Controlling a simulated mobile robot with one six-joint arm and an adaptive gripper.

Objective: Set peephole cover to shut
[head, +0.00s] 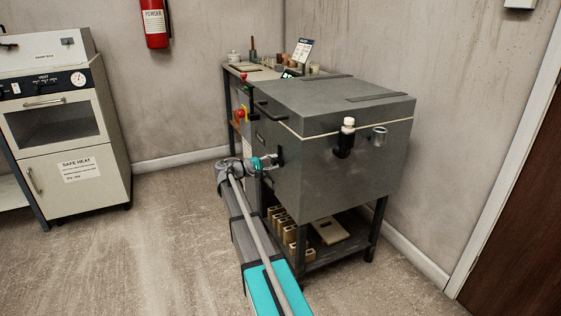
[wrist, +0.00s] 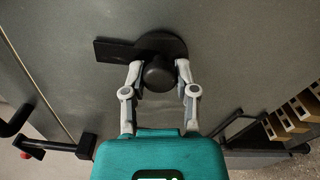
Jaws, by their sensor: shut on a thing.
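The peephole cover (wrist: 120,49) is a flat black plate on the grey kiln (head: 330,180), with a round end and an arm that points left in the wrist view. A dark rounded knob (wrist: 158,75) stands out from its round end. My gripper (wrist: 159,70) is shut on this knob, one finger on each side. In the head view my gripper (head: 266,162) reaches the kiln's front face at the small dark cover (head: 280,157). The peephole itself is not visible, and I cannot tell whether the cover lies over it.
The kiln's lid handle (head: 270,115) is above my gripper. A shelf below holds several tan bricks (head: 283,222). A control box with a red knob (head: 240,113) stands behind. A white oven cabinet (head: 70,130) is at left. Open floor lies between.

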